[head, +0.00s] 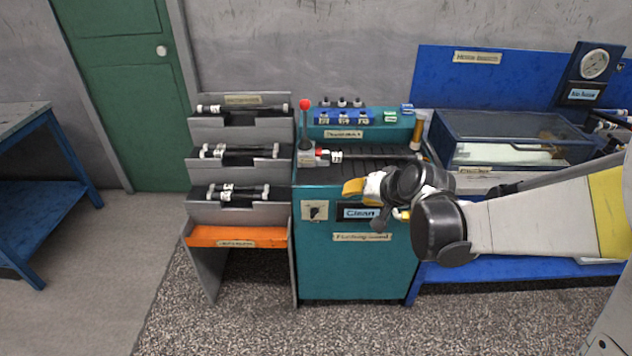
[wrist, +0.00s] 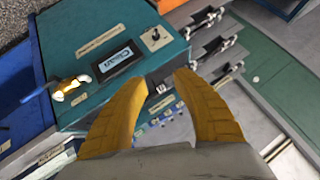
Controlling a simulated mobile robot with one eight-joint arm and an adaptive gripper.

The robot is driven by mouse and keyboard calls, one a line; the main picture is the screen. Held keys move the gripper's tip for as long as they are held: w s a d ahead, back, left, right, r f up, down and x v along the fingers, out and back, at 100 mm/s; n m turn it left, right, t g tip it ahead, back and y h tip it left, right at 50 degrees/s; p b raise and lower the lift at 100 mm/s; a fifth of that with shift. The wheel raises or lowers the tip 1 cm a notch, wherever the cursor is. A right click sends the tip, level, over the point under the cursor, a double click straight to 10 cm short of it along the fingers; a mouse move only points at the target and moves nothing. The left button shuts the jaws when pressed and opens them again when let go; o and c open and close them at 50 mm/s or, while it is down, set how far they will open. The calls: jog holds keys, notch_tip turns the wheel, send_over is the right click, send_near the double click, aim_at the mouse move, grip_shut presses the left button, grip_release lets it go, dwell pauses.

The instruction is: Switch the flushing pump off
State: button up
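The teal flushing stand (head: 350,270) is in the middle of the head view; it also shows in the wrist view (wrist: 160,70). Its front carries a small dark switch on a pale plate (head: 315,210), left of a display reading "Clean" (head: 360,213). The switch also shows in the wrist view (wrist: 154,39); I cannot tell its on or off position. My gripper (head: 356,187) is in front of the stand, up and to the right of the switch in the head view. In the wrist view its yellow fingers (wrist: 159,82) are apart, with nothing held between them.
A red-knobbed lever (head: 304,120) rises from the stand's top. A grey rack (head: 240,165) with hoses stands to the left, a blue bench (head: 500,262) to the right. Floor in front is clear.

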jog(key=w+a+f+m+y, duration=0.1)
jog(key=w+a+f+y, duration=0.15)
jog(key=w+f, duration=0.6)
jog(key=t, duration=0.1)
send_near(317, 214)
jog(key=shift+m, duration=0.4)
jog(key=b+x, duration=0.1)
jog(key=x, duration=0.8)
jog(key=shift+w+a+f, duration=0.15)
jog(key=shift+a+f, duration=0.05)
jog(key=shift+f, duration=0.2)
jog(key=shift+w+a+f, duration=0.2)
jog(key=shift+w+a, duration=0.15)
jog(key=shift+w, duration=0.2)
grip_shut()
